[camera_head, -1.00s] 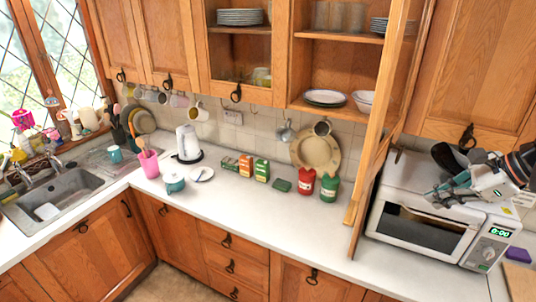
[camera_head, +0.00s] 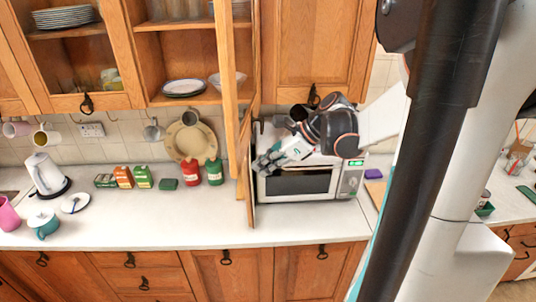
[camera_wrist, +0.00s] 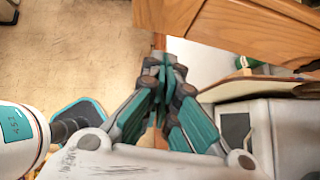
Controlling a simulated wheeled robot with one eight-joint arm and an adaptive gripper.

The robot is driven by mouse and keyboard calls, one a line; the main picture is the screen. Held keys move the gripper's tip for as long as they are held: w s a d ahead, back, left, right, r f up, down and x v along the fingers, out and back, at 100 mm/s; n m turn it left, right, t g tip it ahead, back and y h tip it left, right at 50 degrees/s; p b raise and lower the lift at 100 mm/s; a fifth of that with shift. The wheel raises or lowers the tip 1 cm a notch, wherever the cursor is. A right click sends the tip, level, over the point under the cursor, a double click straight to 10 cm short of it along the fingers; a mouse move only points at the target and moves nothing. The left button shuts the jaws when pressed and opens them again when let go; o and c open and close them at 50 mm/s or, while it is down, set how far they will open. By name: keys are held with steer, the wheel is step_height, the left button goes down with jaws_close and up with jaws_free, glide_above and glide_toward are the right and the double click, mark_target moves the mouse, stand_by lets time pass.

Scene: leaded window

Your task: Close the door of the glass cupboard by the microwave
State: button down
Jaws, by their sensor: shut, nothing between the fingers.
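The glass cupboard (camera_head: 165,98) hangs on the wall left of and above the microwave (camera_head: 297,185). Its wooden-framed door (camera_head: 229,65) stands wide open, seen nearly edge-on and jutting out over the counter. My gripper (camera_head: 261,166) is in front of the microwave, just right of the door's lower part. Whether it touches the door I cannot tell. In the wrist view my gripper (camera_wrist: 163,66) has its fingers together, with nothing seen between them. A thin strip of wood shows just beyond the fingertips, but I cannot tell what it belongs to.
Plates and a white bowl (camera_head: 226,80) stand inside the open cupboard. Red (camera_head: 192,172) and green (camera_head: 214,171) canisters stand on the counter left of the door. The counter front (camera_head: 150,233) is clear. A closed wooden cupboard (camera_head: 312,45) hangs above the microwave.

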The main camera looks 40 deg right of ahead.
steer(key=shift+w+a, duration=0.85)
steer(key=shift+a, duration=0.05)
steer(key=shift+a, duration=0.1)
